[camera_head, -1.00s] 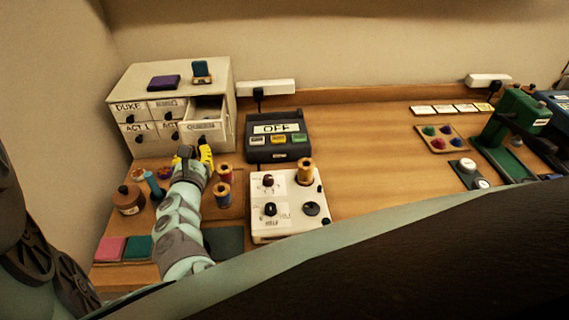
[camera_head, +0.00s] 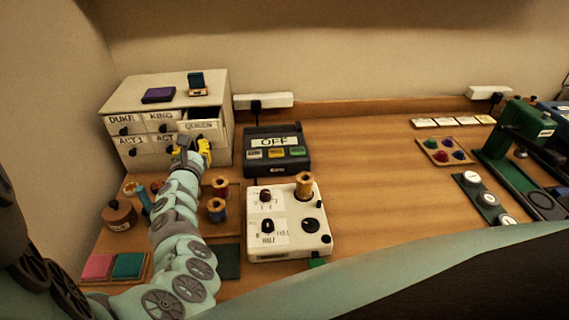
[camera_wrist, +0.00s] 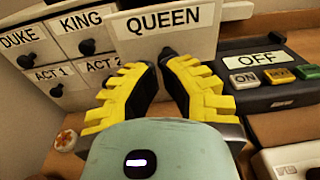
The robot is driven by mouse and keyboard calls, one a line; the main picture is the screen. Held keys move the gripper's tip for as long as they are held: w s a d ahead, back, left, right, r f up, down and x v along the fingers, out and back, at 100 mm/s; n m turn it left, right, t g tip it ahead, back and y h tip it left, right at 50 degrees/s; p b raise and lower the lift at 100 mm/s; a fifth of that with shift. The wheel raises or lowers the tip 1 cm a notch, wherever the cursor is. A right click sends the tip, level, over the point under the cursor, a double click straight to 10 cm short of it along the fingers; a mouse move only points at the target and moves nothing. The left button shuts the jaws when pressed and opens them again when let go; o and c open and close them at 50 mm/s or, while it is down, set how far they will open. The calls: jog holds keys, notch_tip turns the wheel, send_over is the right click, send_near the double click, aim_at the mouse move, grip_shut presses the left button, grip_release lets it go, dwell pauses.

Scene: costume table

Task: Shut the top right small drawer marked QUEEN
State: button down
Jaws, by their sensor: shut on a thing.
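The QUEEN drawer (camera_head: 199,125) is the top right small drawer of a cream cabinet (camera_head: 218,88). It stands open, with its front ahead of its neighbours and a dark gap above. In the wrist view its labelled white front (camera_wrist: 190,40) fills the top middle. My gripper (camera_wrist: 161,64) has yellow ribbed fingers with dark pads, and they close in on the drawer's dark knob (camera_wrist: 167,51) at the lower edge of the front. The knob is partly hidden by the fingertips. In the head view my gripper (camera_head: 191,148) is just below the drawer front.
The KING drawer (camera_head: 161,120) and DUKE drawer (camera_head: 122,124) sit flush to the left. A purple box (camera_head: 158,95) and a small teal item (camera_head: 196,80) lie on top. A black OFF box (camera_head: 277,152) stands right of the cabinet. Thread spools (camera_head: 217,209) stand near my arm.

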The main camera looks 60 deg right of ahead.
aim_at(198, 136)
jog(key=b+x, duration=0.4)
jog(key=x, duration=0.1)
jog(key=shift+w+d+f, duration=0.1)
jog(key=shift+w+d, duration=0.05)
jog(key=shift+w, duration=0.2)
jog(key=shift+w+d+r+b, duration=0.2)
jog(key=shift+w+d+b, duration=0.1)
jog(key=shift+d+b, duration=0.2)
jog(key=shift+a, duration=0.1)
